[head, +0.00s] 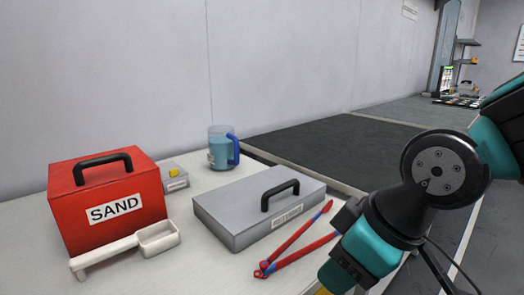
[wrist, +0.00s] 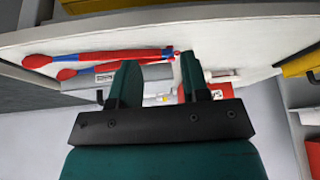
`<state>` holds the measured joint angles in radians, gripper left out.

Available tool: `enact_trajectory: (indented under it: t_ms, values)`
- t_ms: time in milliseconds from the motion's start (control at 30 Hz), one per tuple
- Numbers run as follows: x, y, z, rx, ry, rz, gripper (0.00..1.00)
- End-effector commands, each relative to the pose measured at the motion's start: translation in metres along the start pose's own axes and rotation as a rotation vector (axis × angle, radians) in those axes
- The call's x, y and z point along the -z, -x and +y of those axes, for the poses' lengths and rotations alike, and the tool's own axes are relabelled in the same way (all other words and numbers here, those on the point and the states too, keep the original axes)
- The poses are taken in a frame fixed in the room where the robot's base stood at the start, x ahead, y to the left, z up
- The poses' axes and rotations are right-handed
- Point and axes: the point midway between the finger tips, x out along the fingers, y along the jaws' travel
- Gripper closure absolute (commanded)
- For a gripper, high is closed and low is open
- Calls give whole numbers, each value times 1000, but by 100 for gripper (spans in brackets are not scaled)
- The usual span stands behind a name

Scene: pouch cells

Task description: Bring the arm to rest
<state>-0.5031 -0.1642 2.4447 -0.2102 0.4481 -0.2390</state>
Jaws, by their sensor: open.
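My arm shows at the right of the head view, teal and black, bent over the right end of the white table (head: 205,270). My gripper (wrist: 160,80) shows in the wrist view with its two teal fingers apart and nothing between them held. In the head view the fingertips are not clear. The table with tongs and boxes lies beyond the fingers in the wrist view, apart from them.
On the table stand a red SAND box (head: 140,190), a white scoop (head: 125,248), a grey case (head: 240,225), red and blue tongs (head: 295,248), a small grey box (head: 174,181) and a blue-handled jug (head: 219,150). Dark floor lies beyond.

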Motion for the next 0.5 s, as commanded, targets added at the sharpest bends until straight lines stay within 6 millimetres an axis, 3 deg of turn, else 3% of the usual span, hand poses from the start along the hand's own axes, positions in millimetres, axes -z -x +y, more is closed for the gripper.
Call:
enact_trajectory:
  t_ms: [100, 233, 500]
  values:
    - [-39, 17, -9, 84, -162, -85, 58]
    - [-74, 35, -26, 163, -305, -178, 58]
    - [-47, 92, -31, 171, -303, -187, 58]
